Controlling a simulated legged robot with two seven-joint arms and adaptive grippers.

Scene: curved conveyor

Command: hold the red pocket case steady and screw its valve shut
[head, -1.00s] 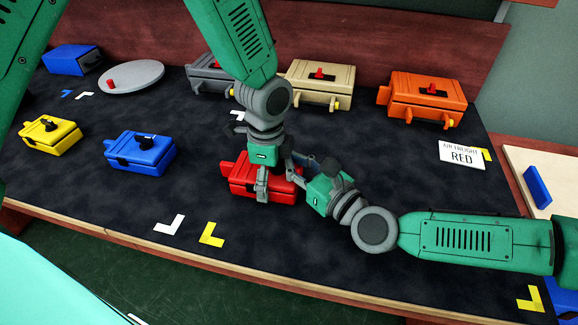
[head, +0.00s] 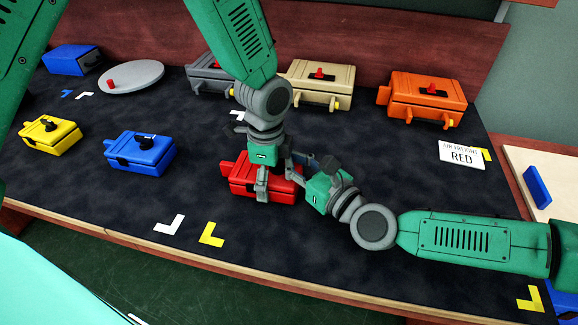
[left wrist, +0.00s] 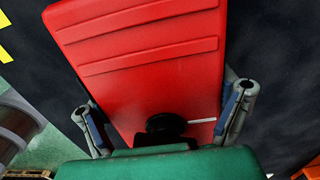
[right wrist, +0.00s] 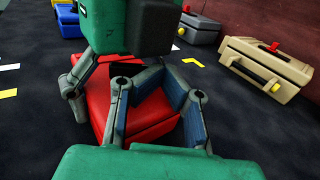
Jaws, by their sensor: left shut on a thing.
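The red pocket case (head: 240,176) sits on the dark mat near the front middle. My left gripper (head: 273,178) reaches down onto it from above, with a finger on either side. The left wrist view shows the case's ribbed red top (left wrist: 140,50) between these fingers, with a dark round knob (left wrist: 165,123) near the palm, apparently its valve. My right gripper (head: 296,168) is at the case's right end. In the right wrist view its blue-padded fingers (right wrist: 155,105) are spread apart, with the red case beyond and between them. My left gripper hides the valve in the head view.
Blue (head: 140,152) and yellow (head: 50,135) cases stand at left. Grey (head: 205,75), tan (head: 318,84) and orange (head: 425,97) cases line the back.

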